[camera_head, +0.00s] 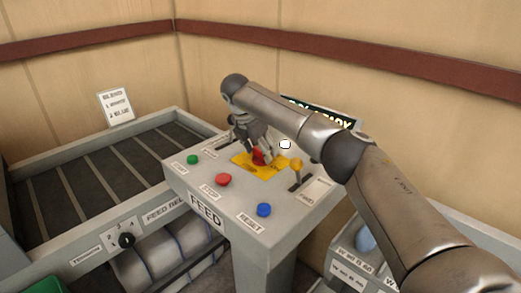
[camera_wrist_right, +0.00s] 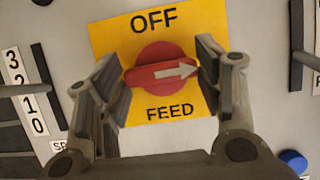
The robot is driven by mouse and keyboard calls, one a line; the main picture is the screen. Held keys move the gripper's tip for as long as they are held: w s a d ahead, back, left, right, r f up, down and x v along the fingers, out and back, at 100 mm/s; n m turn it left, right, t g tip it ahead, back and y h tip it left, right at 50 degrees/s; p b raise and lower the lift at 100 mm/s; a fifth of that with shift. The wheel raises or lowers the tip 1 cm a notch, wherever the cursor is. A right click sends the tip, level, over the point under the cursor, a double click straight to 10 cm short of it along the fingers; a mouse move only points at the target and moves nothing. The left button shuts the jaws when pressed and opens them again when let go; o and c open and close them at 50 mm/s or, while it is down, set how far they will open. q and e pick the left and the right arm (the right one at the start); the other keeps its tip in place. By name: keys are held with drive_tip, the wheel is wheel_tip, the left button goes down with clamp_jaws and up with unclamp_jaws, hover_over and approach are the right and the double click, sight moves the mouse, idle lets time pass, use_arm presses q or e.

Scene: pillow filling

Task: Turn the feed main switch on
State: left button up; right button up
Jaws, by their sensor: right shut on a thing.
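The feed main switch is a red rotary knob (camera_wrist_right: 155,54) on a yellow plate (camera_wrist_right: 108,38) marked OFF above and FEED below in the right wrist view. The white arrow on its handle points right, tilted slightly up. In the head view the knob (camera_head: 259,158) shows partly behind my fingers on the sloped console. My right gripper (camera_wrist_right: 163,78) is shut on the red handle, one finger at each end of it. In the head view that gripper (camera_head: 253,146) reaches down from the right arm. My left gripper is not in view.
The FEED console (camera_head: 205,207) carries a green button (camera_head: 193,159), a red button (camera_head: 222,179) and a blue RESET button (camera_head: 264,210). A yellow-topped lever (camera_head: 296,164) stands close right of the gripper. A lit display (camera_head: 330,113) is partly hidden behind my arm.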

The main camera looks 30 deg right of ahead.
idle(0.5)
drive_tip(key=o, duration=1)
drive_tip(key=shift+r, duration=0.1)
drive_tip(key=v, duration=1.1)
drive_tip(key=shift+a+r, duration=0.25)
drive_tip(key=shift+r, duration=0.1)
